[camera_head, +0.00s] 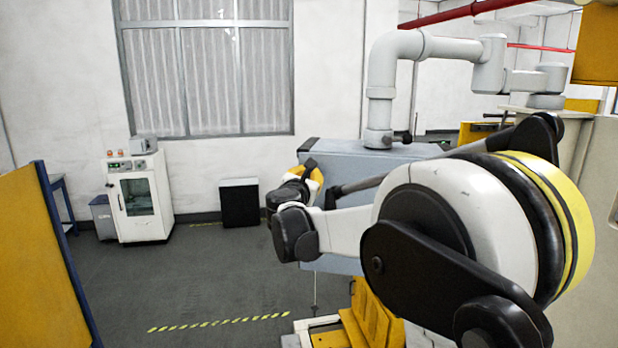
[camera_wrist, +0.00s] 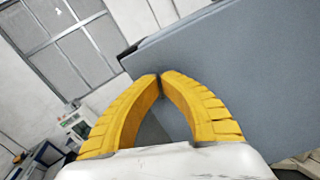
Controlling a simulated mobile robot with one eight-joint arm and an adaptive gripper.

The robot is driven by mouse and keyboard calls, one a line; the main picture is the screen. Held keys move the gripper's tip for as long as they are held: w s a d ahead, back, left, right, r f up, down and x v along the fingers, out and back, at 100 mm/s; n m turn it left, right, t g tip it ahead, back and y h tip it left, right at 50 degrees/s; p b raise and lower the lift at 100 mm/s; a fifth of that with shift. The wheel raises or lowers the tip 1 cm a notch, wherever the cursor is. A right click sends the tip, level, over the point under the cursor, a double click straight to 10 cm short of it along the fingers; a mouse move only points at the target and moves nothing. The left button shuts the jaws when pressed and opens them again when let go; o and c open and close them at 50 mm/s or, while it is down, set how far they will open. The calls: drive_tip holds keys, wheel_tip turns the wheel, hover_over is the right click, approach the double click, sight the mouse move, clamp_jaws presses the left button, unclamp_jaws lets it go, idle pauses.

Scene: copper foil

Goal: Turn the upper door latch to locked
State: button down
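A grey-blue cabinet (camera_head: 350,240) stands in the middle of the head view, with a dark piece (camera_head: 308,145) at its upper left corner. Its flat grey panel (camera_wrist: 250,80) fills the right of the wrist view. My gripper (camera_head: 312,172) is beside the cabinet's upper left edge. In the wrist view my gripper (camera_wrist: 160,75) has its two yellow fingers brought together at the tips, in front of the panel's edge. I see nothing clearly held between them. I cannot make out the upper door latch in either view.
A white machine (camera_head: 140,200) and a black box (camera_head: 239,203) stand by the far wall. A yellow panel (camera_head: 40,265) is at the left. A grey pipe arm (camera_head: 385,75) rises from the cabinet top. The floor (camera_head: 190,280) at left centre is clear.

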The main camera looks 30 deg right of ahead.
drive_tip(key=shift+s+d+f+m+b, duration=0.15)
drive_tip(key=shift+m+b, duration=0.7)
drive_tip(key=shift+m, duration=1.6)
drive_tip(key=shift+d+f+m+b, duration=0.15)
drive_tip(key=shift+m+b, duration=0.7)
drive_tip(key=shift+m, duration=1.55)
drive_tip(key=shift+s+d+f+m+b, duration=0.2)
drive_tip(key=shift+m+b, duration=0.65)
drive_tip(key=shift+m, duration=1.6)
drive_tip(key=shift+w+a, duration=0.1)
drive_tip(key=shift+a, duration=0.05)
drive_tip(key=c, duration=1.6)
unclamp_jaws()
drive_tip(key=v, duration=1.2)
